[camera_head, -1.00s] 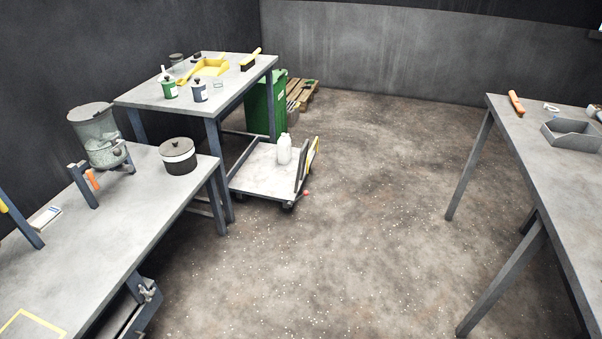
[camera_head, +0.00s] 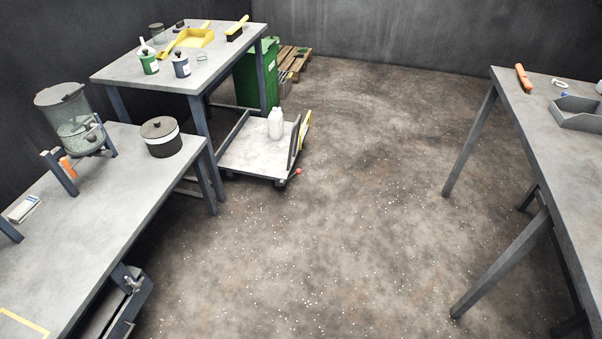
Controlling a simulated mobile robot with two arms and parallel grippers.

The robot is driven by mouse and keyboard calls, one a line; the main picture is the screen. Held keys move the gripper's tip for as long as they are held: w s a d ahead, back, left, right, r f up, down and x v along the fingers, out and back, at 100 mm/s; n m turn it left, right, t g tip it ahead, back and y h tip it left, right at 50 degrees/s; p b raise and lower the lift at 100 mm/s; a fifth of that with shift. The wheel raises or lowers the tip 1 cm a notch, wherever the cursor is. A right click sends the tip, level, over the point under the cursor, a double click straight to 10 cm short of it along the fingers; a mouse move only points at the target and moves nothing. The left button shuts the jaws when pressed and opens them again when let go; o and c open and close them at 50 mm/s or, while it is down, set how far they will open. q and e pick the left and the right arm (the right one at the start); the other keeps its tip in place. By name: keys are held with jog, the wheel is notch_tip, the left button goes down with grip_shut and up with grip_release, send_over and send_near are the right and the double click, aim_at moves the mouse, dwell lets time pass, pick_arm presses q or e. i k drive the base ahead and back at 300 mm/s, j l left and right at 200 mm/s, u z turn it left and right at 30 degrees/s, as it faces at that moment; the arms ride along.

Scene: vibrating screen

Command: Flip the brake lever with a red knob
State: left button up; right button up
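The brake lever's red knob (camera_head: 299,171) shows low at the right end of a flat cart (camera_head: 245,160) on the floor. The lever itself is too small to make out clearly. The cart has a pale deck, dark side rails and an upright dark and yellow panel (camera_head: 298,140) at its right end. A white bottle (camera_head: 276,124) stands on the deck. The cart sits partly beside the rear table, some distance ahead of me. Neither of my grippers is in view.
A near-left table (camera_head: 110,190) holds a hopper and a lidded pot (camera_head: 161,138). A rear-left table (camera_head: 130,75) stands beside a green bin (camera_head: 257,80). Another table (camera_head: 555,145) stands at the right. The floor (camera_head: 340,240) between is clear, with scattered white specks.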

aim_at(298, 171)
jog(key=i+l+u, duration=0.15)
jog(key=u, duration=0.45)
jog(key=i+l+u, duration=0.25)
jog(key=i+l, duration=0.15)
jog(key=l, duration=0.25)
jog(key=i+l+u, duration=0.15)
jog(key=l, duration=0.2)
jog(key=i+l+u, duration=0.15)
jog(key=l, duration=0.25)
jog(key=i+l+u, duration=0.15)
jog(key=l, duration=0.25)
jog(key=i+j, duration=0.05)
